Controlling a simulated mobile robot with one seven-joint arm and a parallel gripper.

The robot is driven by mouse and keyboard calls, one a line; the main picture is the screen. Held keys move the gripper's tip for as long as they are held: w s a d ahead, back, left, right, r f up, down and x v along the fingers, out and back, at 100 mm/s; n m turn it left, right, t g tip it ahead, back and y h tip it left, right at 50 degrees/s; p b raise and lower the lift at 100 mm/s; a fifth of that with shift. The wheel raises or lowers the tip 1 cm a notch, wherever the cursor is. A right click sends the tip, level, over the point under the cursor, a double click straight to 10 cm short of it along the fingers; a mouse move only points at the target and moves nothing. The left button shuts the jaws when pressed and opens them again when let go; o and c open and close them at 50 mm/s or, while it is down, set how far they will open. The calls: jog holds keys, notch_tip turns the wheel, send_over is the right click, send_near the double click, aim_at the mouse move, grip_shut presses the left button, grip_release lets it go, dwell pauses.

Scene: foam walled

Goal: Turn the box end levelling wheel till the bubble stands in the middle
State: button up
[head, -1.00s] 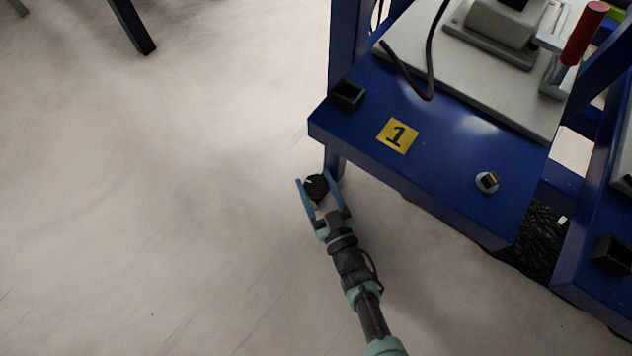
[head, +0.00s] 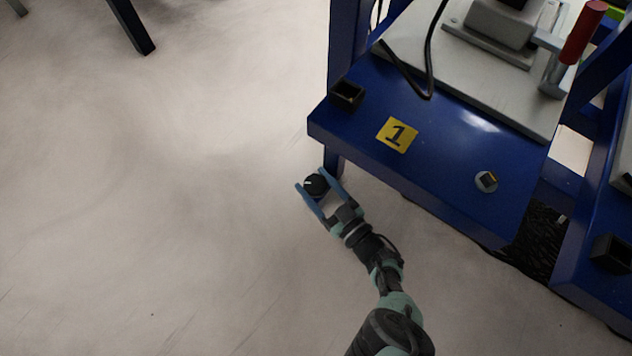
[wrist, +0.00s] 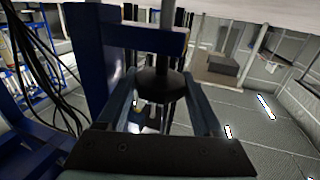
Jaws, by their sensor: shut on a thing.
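The black levelling wheel (head: 317,186) is by the leg at the left corner of the blue table (head: 440,185). A pale mark shows on its top. My gripper (head: 309,178) has one blue finger on each side of the wheel and is shut on it. In the wrist view the wheel (wrist: 158,86) sits between the fingers, below an upright rod (wrist: 173,45). A small round level (head: 486,181) with a yellowish patch is on the table's right part. Its bubble is too small to read.
A yellow plate marked 1 (head: 397,135) and a black square socket (head: 347,95) are on the blue table. A grey machine bed (head: 470,85) with a red handle (head: 583,32) stands behind. A second blue frame (head: 590,270) is at right.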

jog(key=shift+a+f, duration=0.1)
jog(key=o, duration=1.1)
jog(key=p+v, duration=0.1)
jog(key=v, duration=1.2)
